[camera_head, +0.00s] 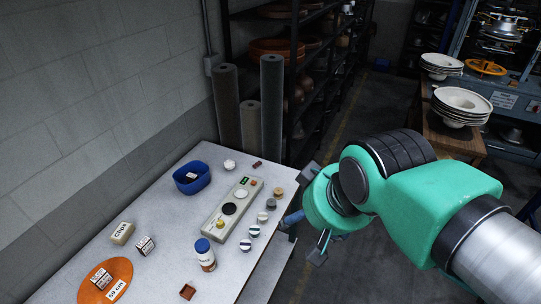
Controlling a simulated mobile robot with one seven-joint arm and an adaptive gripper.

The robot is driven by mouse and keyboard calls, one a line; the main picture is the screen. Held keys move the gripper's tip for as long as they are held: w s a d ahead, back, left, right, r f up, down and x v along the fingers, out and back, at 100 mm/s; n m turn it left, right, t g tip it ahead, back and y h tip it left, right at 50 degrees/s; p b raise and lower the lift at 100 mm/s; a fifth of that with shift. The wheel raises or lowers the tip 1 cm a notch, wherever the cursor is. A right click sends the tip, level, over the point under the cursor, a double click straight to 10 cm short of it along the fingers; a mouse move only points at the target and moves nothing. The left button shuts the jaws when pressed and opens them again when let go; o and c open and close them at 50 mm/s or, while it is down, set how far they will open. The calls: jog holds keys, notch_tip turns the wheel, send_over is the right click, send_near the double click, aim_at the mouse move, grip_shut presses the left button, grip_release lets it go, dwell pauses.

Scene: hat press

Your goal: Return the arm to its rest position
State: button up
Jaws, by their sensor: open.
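My arm comes in from the lower right in the head view, with a green wrist. My gripper (311,214) is at its end, past the right edge of the white table (165,240). Part of the gripper is hidden behind the green wrist housing.
Rolls (271,110) and a shelf rack stand behind. Hat stacks (462,104) sit at right. The dark floor between looks clear.

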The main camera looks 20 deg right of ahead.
notch_tip(320, 180, down, 3)
jog(key=shift+r+b, duration=0.1)
jog(key=shift+b, duration=1.1)
